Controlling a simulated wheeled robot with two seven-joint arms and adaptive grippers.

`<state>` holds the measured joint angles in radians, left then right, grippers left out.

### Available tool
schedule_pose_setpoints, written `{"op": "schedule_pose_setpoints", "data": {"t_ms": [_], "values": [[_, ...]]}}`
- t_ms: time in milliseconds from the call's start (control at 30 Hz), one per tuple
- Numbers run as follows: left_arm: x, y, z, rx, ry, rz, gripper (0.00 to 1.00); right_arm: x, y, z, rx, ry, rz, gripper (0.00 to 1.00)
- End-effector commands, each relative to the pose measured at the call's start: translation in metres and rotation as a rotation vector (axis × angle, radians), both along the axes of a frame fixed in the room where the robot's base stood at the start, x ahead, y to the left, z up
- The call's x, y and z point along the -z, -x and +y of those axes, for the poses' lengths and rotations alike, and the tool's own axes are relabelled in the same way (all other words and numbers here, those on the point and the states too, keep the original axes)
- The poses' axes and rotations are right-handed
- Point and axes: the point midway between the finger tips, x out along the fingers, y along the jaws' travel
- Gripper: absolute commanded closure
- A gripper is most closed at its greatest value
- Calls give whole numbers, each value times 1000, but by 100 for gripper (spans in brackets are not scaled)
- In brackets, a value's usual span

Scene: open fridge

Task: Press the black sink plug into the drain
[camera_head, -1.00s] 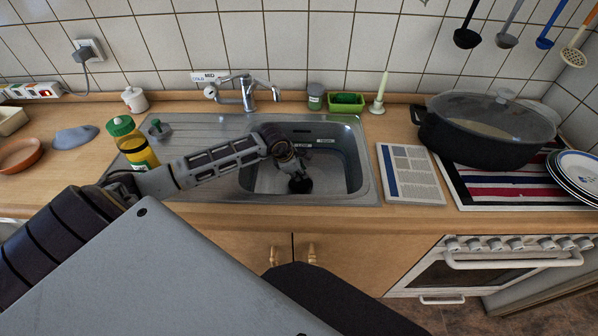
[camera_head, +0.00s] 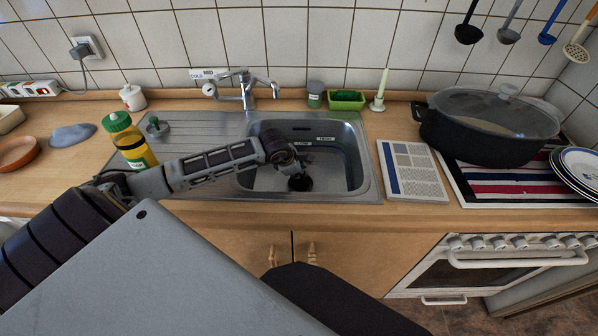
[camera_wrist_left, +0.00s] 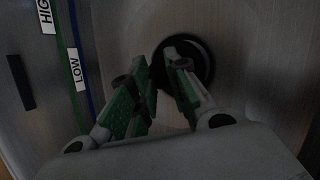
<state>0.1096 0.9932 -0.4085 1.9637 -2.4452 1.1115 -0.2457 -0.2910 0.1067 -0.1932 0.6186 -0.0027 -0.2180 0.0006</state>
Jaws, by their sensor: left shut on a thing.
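The black sink plug (camera_head: 300,184) is a dark round piece low in the sink basin (camera_head: 349,187), under my left gripper (camera_head: 299,174). In the left wrist view the green-padded fingers of my left gripper (camera_wrist_left: 167,65) are close together, shut on the plug. A black disc or ring (camera_wrist_left: 205,62) shows behind the fingertips against the basin floor. The drain cannot be told apart from the plug, and whether the plug is seated is hidden by the fingers. My right gripper is not in view.
My left forearm crosses the sink's left rim near a yellow bottle with a green cap (camera_head: 128,140). The tap (camera_head: 240,88) stands behind the basin. A booklet (camera_head: 411,172) and a black pot (camera_head: 488,130) lie to the right. The basin's right side is clear.

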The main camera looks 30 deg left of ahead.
Motion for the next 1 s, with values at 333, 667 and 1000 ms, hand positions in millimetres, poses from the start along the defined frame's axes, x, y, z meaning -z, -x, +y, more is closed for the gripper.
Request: {"op": "schedule_pose_setpoints", "data": {"t_ms": [333,667,1000], "values": [[8,3,8,-8,-43,-15,100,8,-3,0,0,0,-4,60],[8,4,7,-6,-60,-36,100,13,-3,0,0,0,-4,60],[8,5,6,-5,-79,-57,100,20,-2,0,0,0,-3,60]]}}
